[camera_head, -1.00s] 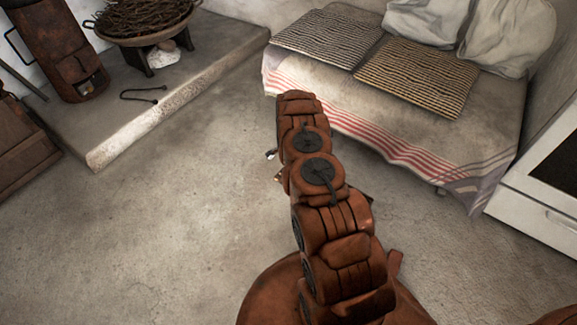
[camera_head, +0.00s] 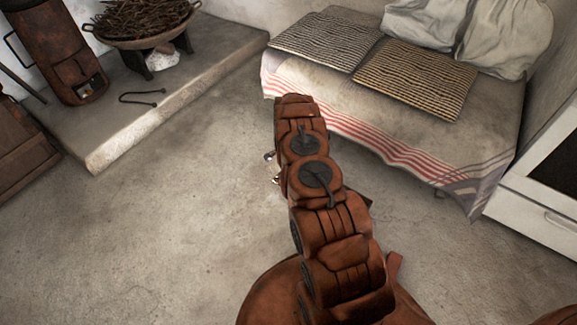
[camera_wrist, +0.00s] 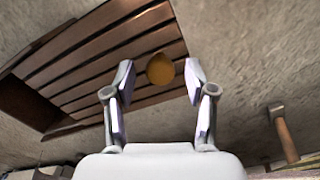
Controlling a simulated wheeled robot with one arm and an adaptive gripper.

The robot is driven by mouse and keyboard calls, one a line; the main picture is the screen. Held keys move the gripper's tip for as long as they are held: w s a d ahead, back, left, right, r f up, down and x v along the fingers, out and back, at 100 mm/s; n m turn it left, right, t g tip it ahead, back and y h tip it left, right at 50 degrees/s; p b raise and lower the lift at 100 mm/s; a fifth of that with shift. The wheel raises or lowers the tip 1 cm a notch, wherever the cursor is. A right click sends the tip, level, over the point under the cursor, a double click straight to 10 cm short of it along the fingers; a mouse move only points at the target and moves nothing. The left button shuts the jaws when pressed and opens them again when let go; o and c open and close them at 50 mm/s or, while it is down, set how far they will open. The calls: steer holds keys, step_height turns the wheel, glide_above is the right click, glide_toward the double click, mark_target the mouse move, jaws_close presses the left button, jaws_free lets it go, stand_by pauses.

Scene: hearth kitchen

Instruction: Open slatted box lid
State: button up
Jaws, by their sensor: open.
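The slatted box lid (camera_wrist: 100,62), of dark brown wooden slats, fills the upper left of the wrist view, tilted in the picture. A round yellow-brown knob-like piece (camera_wrist: 160,69) shows over the slats near their right end. My gripper (camera_wrist: 159,82) is open, with one finger to each side of this round piece in the picture. I cannot tell how far the fingers are from it or whether they touch it. A dark area (camera_wrist: 27,103) lies at the slats' left end. In the head view my arm hides most of the gripper, and I cannot make out the slatted lid.
A wooden-handled tool (camera_wrist: 284,132) shows at the right of the wrist view. In the head view, a bench with striped cloth (camera_head: 400,155) and cushions stands at the back right, a white cabinet (camera_head: 535,215) at right, and a raised stone ledge (camera_head: 180,95) at left. Open floor lies between.

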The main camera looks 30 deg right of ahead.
steer(key=shift+r, duration=0.15)
step_height(320, 180, up, 12)
stand_by(0.7)
stand_by(0.4)
